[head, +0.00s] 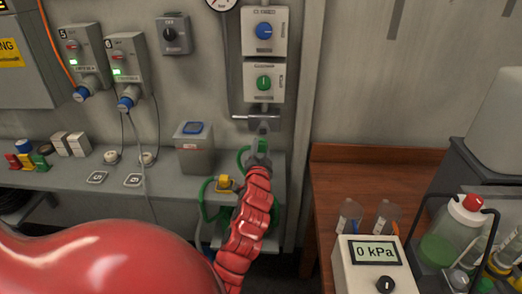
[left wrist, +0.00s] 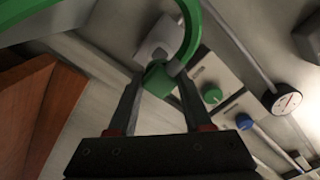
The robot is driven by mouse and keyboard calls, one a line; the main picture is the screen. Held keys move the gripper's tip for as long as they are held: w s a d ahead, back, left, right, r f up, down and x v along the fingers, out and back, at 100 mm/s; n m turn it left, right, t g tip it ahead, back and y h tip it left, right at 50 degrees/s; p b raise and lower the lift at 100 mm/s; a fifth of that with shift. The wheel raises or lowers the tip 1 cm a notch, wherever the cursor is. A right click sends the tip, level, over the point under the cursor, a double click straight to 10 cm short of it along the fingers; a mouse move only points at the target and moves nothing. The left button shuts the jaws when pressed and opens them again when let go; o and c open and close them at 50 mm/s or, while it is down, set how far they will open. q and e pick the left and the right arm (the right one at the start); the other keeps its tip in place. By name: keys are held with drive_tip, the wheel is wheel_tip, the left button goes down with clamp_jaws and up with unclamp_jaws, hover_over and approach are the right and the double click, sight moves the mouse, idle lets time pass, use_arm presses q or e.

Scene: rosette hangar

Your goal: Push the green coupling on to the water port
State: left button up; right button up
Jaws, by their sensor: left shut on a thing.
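My left gripper (head: 261,148) is raised toward the wall below the green-knob panel (head: 263,83). In the left wrist view its two fingers (left wrist: 160,95) are shut on the green coupling (left wrist: 158,80), with the green hose (left wrist: 190,35) curving up from beside it. In the head view the fingers mostly hide the coupling, and green hose shows around them. A grey metal fitting (head: 256,117), which looks like the water port, sits under the green-knob panel just beyond my fingertips. I cannot tell whether the coupling touches it. My right gripper is out of view.
A blue-knob panel (head: 264,32) is above the green one. A grey shelf (head: 130,180) holds a grey box (head: 194,150) left of my arm. At right, a wooden bench (head: 350,165) carries a 0 kPa meter (head: 365,270) and a bottle caddy (head: 455,235).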

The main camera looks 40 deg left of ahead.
sight(262, 138)
use_arm(q)
drive_tip(key=shift+x, duration=2.75)
drive_tip(key=shift+w+a+b, duration=0.3)
drive_tip(key=shift+w+a, duration=0.05)
drive_tip(key=shift+w, duration=0.05)
idle(0.7)
drive_tip(key=o, duration=1.3)
drive_tip(key=shift+o, duration=0.2)
drive_tip(key=shift+s, duration=0.1)
